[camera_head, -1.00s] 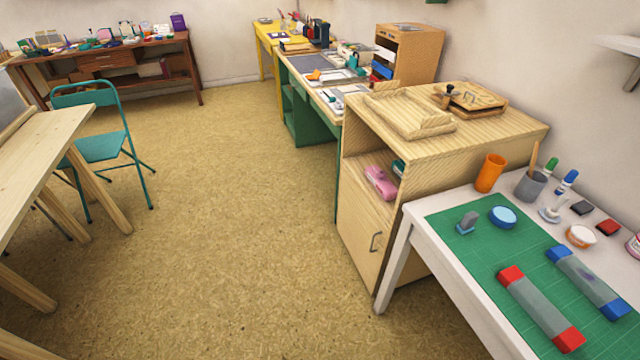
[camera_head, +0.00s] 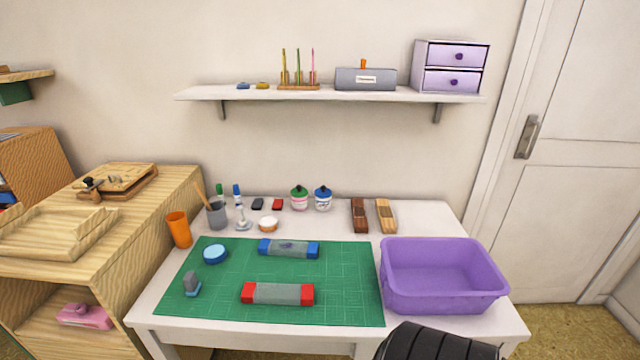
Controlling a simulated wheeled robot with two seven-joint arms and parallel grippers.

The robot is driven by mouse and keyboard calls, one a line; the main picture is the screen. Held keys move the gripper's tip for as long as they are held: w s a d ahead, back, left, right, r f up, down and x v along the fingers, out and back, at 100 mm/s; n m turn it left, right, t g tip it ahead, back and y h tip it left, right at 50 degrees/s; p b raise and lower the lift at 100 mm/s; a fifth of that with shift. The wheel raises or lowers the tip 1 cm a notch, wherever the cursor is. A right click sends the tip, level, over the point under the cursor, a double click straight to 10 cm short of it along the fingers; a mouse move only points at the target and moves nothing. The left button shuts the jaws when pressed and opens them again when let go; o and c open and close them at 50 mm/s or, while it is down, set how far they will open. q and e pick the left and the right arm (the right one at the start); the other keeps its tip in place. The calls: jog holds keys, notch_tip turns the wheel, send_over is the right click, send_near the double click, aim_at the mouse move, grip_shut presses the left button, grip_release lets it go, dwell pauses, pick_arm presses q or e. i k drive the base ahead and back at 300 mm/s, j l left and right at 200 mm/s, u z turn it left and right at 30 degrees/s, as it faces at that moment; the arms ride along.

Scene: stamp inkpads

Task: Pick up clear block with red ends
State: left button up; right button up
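The clear block with red ends (camera_head: 278,293) lies flat near the front of the green cutting mat (camera_head: 340,290) on the white table. Its middle is greyish and see-through, with a red cap at each end. A similar block with blue ends (camera_head: 289,248) lies behind it on the mat, apart from it. Neither gripper shows in the head view.
A purple bin (camera_head: 440,295) stands at the table's right, beside the mat. A small grey stamp (camera_head: 191,284) and a round blue pad (camera_head: 215,254) sit on the mat's left. Cups, jars and pads line the back. A black curved object (camera_head: 440,343) shows at the front edge.

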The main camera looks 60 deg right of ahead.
aim_at(291, 294)
jog(key=z, duration=1.4)
